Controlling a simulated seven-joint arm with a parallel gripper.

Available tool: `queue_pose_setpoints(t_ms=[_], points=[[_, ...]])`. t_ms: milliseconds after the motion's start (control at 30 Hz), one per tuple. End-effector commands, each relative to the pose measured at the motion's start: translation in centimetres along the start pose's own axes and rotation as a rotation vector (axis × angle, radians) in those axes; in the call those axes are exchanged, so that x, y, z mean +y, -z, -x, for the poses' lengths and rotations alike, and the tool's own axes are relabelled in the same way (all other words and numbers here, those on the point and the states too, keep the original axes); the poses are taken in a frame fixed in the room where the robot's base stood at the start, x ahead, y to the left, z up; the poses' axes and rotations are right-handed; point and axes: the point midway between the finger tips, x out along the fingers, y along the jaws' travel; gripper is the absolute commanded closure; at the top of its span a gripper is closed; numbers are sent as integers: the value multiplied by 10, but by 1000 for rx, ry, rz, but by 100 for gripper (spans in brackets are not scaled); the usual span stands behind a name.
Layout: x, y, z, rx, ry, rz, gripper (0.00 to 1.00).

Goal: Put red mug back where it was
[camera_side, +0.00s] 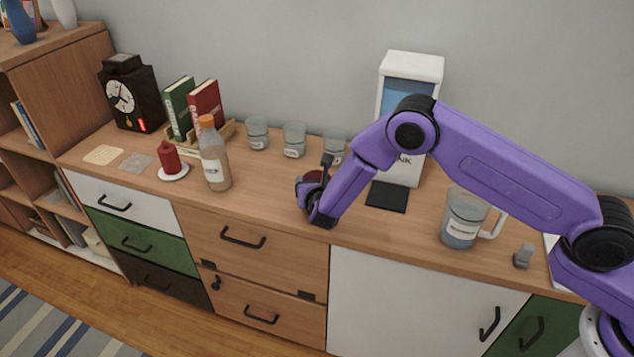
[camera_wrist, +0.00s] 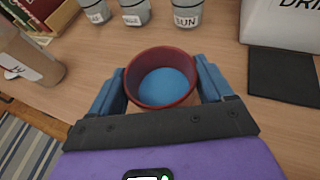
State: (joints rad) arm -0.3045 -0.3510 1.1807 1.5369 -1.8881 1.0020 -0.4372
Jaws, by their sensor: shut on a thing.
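The red mug (camera_wrist: 162,105) is between the two fingers of my gripper (camera_wrist: 163,90) in the wrist view. It looks upright, and its inside shows a blue surface. In the side view my gripper (camera_side: 318,200) is over the front part of the cabinet top, left of the black mat. It is shut on the mug, and only a bit of the red mug (camera_side: 313,176) shows behind the fingers. Whether the mug touches the wood or hangs just above it, I cannot tell. The mug's handle is hidden.
Several labelled glass cups (camera_side: 294,140) stand along the back. A bottle with an orange cap (camera_side: 214,160) and a red candle on a white saucer (camera_side: 170,160) are at left. A dispenser (camera_side: 412,66) with a black mat (camera_side: 387,196) and a glass pitcher (camera_side: 462,218) are at right.

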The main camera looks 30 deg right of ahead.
Motion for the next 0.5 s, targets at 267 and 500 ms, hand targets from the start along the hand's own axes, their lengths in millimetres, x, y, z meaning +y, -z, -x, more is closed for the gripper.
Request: queue_pose_setpoints(t_ms=[267, 500], points=[[0, 3, -2, -3, -1, -1, 74], [1, 7, -3, -3, -1, -2, 74]])
